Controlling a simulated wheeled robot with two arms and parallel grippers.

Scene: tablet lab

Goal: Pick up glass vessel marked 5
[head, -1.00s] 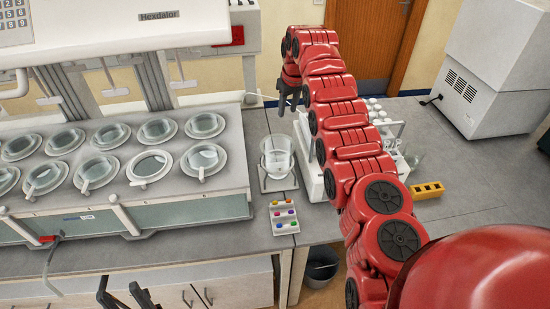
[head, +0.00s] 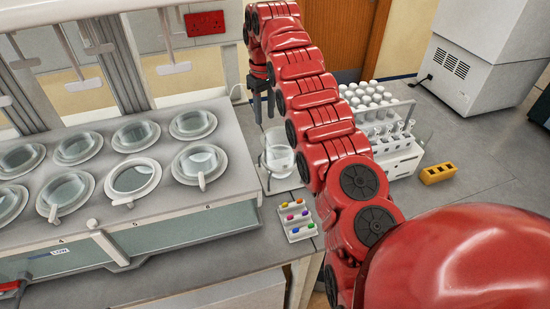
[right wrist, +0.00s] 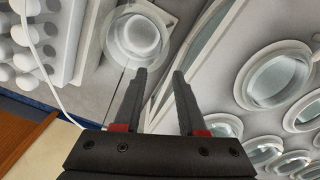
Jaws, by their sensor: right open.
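The row of numbers on the bath's front edge reads 4, 5 and 6. The glass vessel above the 5 (head: 133,180) sits in its round white collar in the front row, with a small handle at its rim. My right gripper (head: 263,107) is open and empty, pointing down behind the beaker, to the right of the bath and apart from the vessel. In the right wrist view its two black fingers (right wrist: 158,72) stand apart with nothing between them. Several vessels show there at right, but I cannot tell which is 5. My left gripper is not in view.
A glass beaker (head: 278,152) on a stand is close to my right gripper. A tray of coloured pieces (head: 298,221), a white rack with tubes (head: 395,140) and a yellow block (head: 438,173) stand on the bench. Hanging paddles (head: 175,67) are above the bath.

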